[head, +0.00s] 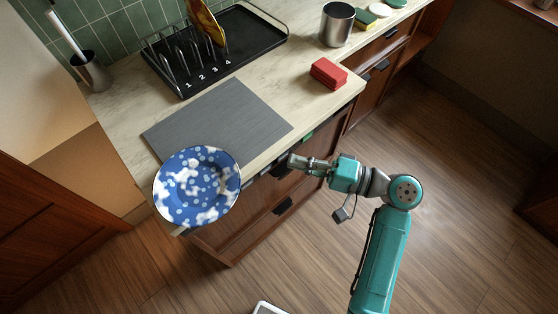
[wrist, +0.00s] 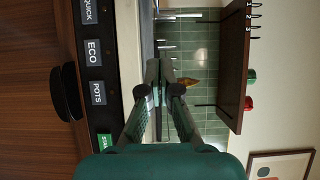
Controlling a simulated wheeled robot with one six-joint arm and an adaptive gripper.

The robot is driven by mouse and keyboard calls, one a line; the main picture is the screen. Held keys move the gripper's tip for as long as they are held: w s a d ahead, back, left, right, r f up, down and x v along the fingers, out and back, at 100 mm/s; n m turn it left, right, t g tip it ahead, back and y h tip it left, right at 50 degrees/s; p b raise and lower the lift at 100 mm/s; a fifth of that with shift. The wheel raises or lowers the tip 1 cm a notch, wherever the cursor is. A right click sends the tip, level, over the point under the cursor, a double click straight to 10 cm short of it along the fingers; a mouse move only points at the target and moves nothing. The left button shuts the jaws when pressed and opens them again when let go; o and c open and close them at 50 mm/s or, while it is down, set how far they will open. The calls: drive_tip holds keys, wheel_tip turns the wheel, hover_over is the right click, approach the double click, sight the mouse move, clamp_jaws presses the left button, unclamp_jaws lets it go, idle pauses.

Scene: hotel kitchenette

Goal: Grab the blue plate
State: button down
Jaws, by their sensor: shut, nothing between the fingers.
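The blue plate (head: 197,187), blue with white blotches and pale dots, is at the near left corner of the counter. Its near rim reaches over the counter's edge. My gripper (head: 292,161) is to the right of the plate, apart from it, in front of the counter's front edge. It is shut and empty. In the wrist view my gripper (wrist: 166,66) has its fingers together, pointing along the counter front. The plate cannot be made out in the wrist view.
A grey mat (head: 217,122) lies behind the plate. A black numbered rack (head: 250,42) holds an orange-brown plate (head: 205,22). A red block (head: 328,73) and a metal canister (head: 337,24) stand right. A button panel (wrist: 95,70) is close beside my gripper. Open floor (head: 450,220) lies right.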

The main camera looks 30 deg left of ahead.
sight(239, 186)
drive_tip(key=a, duration=0.3)
drive_tip(key=s+a, duration=0.1)
drive_tip(key=a, duration=0.5)
drive_tip(key=shift+s+a, duration=0.1)
drive_tip(key=shift+s, duration=2)
drive_tip(key=shift+s+a, duration=0.2)
drive_tip(key=shift+s, duration=1.15)
drive_tip(key=shift+s+a, duration=0.15)
drive_tip(key=shift+s, duration=1.2)
